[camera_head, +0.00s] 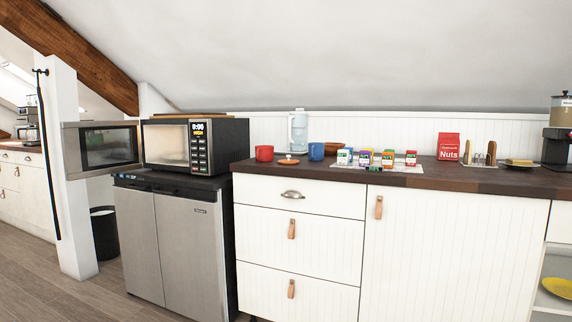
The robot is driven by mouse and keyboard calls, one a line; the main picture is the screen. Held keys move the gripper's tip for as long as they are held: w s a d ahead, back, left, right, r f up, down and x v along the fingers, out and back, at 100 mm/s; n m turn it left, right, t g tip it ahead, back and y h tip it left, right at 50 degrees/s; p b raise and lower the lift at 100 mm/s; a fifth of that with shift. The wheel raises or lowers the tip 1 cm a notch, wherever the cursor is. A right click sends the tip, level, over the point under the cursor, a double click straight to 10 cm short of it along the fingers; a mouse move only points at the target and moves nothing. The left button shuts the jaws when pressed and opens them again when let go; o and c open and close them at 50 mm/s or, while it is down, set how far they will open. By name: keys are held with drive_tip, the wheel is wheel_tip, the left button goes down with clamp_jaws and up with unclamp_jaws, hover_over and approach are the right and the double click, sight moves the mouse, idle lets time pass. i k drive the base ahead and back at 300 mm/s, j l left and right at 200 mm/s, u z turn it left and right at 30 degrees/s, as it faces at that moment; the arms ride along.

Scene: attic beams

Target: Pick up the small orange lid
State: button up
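A small orange lid (289,161) with a darker knob on top lies flat on the dark wooden countertop (320,173), near the front edge at the left part of the counter. It sits between a red mug (264,153) on its left and a blue mug (316,151) on its right. A clear, pale blue-white jug or blender (298,130) stands behind it. My gripper does not show in this view.
Several small spice boxes (365,157) stand on a light mat right of the mugs. A red nuts bag (448,147) stands farther right. The microwave (194,145) on the left has its door swung open. Drawers and cabinet doors below are shut.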

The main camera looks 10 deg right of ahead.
sight(288, 162)
drive_tip(key=i+l+u, duration=0.25)
drive_tip(key=i, duration=0.4)
drive_tip(key=i+l, duration=0.2)
drive_tip(key=i, duration=0.35)
drive_tip(key=i+l+u, duration=0.15)
drive_tip(key=i, duration=0.35)
